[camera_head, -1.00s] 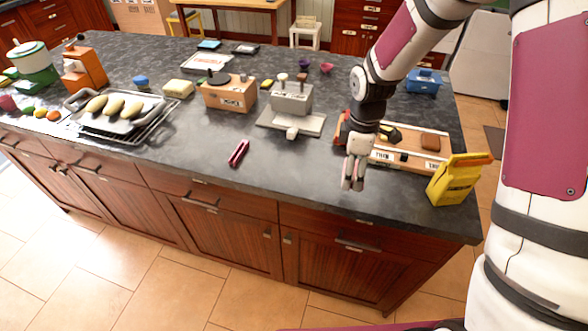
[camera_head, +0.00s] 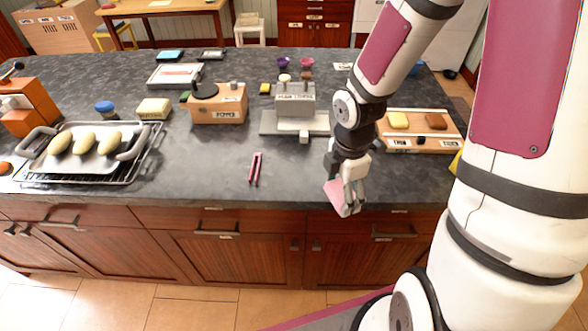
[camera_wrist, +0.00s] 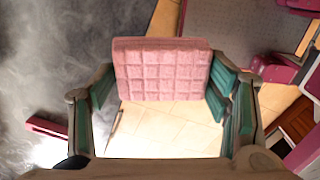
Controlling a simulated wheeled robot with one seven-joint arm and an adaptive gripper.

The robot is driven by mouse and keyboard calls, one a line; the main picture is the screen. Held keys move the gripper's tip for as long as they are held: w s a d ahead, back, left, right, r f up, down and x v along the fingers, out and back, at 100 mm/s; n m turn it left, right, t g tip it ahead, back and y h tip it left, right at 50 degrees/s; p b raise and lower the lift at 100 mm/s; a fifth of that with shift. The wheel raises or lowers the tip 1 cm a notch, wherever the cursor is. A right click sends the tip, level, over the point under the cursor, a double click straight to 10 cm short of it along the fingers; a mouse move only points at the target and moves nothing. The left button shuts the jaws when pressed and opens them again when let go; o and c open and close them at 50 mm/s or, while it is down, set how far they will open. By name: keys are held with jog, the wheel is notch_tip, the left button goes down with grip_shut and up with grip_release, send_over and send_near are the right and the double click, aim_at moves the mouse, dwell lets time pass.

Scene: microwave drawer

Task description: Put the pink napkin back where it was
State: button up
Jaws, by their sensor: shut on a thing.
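The pink napkin (camera_head: 341,197) is a square, quilted pad held in my gripper (camera_head: 349,190) at the front edge of the counter. In the wrist view the napkin (camera_wrist: 162,70) sits between the two green-padded fingers of my gripper (camera_wrist: 160,88). The fingers are shut on its sides. In the head view part of the napkin is hidden by the fingers.
The dark stone counter (camera_head: 210,160) has bare room at its front. Pink tongs (camera_head: 255,169) lie left of my gripper. A grey press (camera_head: 295,105), a wooden box (camera_head: 217,104), a baking tray (camera_head: 85,147) and a wooden board (camera_head: 425,142) stand around.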

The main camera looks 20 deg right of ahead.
send_over(303, 175)
jog(key=shift+f, duration=0.75)
jog(key=shift+f+p, duration=0.3)
jog(key=shift+f, duration=1.35)
jog(key=shift+f, duration=0.15)
jog(key=o, duration=1.3)
